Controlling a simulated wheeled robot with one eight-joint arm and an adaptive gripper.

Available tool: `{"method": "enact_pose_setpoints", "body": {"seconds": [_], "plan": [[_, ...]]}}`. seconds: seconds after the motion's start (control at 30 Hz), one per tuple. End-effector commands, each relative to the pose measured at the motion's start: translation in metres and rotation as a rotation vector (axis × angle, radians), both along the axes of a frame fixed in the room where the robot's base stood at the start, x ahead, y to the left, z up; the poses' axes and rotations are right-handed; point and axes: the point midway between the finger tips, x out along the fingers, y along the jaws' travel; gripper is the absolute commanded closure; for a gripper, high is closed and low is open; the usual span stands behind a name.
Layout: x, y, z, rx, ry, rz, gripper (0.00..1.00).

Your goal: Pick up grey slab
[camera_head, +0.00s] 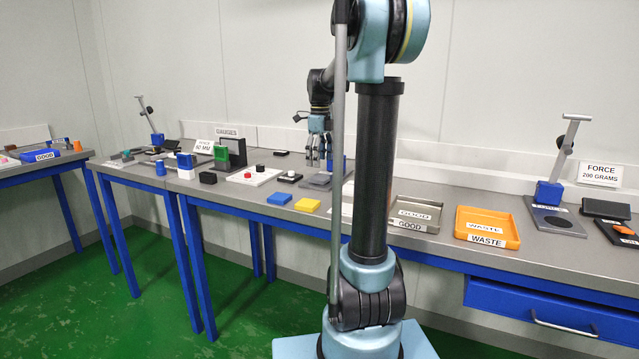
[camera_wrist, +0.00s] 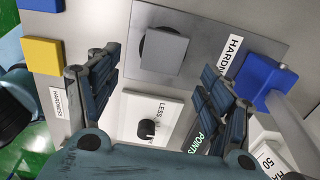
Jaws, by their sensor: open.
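The grey slab (camera_wrist: 164,52) is a flat square block. In the wrist view it lies over a dark round pad (camera_wrist: 142,42) on a grey metal plate (camera_wrist: 205,35) labelled HARDNESS, and covers part of the pad. My gripper (camera_wrist: 160,68) is open and empty, with its fingers spread to the left and right of the slab's near side in the picture. In the head view my gripper (camera_head: 319,160) hangs fingers down above the bench near the plate. The slab is too small there to tell apart from the plate.
A blue post base (camera_wrist: 267,80) stands close beside my right finger. A white plate with a black knob (camera_wrist: 147,128) lies nearby. Yellow (camera_head: 307,205) and blue (camera_head: 280,198) blocks lie at the front edge. GOOD (camera_head: 432,227) and WASTE (camera_head: 487,242) trays stand to the right.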

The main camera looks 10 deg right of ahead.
Motion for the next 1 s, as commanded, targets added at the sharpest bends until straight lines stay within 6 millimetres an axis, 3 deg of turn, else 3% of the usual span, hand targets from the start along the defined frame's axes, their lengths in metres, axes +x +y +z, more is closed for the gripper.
{"method": "enact_pose_setpoints", "body": {"seconds": [0.27,0.6,0.93,1.0], "plan": [[0.001,0.000,-0.017,0.000,0.000,0.000,0.27],[0.007,-0.001,-0.058,0.000,-0.001,0.000,0.27],[0.007,-0.001,-0.063,0.000,-0.001,0.000,0.27],[0.007,-0.001,-0.063,0.000,-0.001,0.000,0.43]]}}
